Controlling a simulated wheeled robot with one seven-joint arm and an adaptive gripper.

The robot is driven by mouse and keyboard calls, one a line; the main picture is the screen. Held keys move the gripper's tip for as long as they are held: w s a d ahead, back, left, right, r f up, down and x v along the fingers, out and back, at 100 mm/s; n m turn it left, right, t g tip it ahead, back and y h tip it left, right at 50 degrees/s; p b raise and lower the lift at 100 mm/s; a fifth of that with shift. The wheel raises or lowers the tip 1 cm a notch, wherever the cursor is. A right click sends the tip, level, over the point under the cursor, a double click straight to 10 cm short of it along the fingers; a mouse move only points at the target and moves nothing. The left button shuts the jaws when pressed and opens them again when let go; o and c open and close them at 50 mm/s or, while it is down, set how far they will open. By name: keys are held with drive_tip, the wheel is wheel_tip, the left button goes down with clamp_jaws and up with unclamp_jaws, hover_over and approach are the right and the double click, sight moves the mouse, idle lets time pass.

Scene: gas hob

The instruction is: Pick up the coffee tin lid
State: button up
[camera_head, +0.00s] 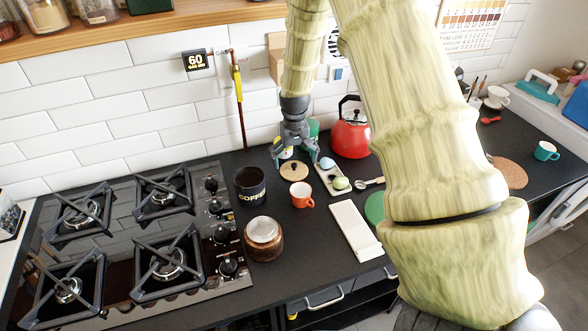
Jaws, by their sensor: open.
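The black coffee tin (250,194) stands upright on the dark counter, right of the hob, with lettering on its side. Its top looks open and dark. A round, light wooden lid with a small dark knob (293,172) lies on the counter just right of and behind the tin. My gripper (296,160) points down over the lid, with its fingers spread apart and empty. I cannot tell whether the fingertips touch the lid or how high they are above it.
An orange cup (301,194) stands close in front of the lid. A brown jar (263,247) stands nearer the front. A red kettle (350,138) is to the right, and a small tray with egg-like objects (325,181) lies beside the lid. A white board (354,231) lies front right.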

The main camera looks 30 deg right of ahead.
sight(294, 168)
drive_tip(key=shift+f, duration=1.4)
drive_tip(key=shift+c, duration=0.2)
drive_tip(key=shift+s+a, duration=0.1)
drive_tip(key=c, duration=1.3)
drive_tip(key=shift+s, duration=0.1)
drive_tip(key=c, duration=0.3)
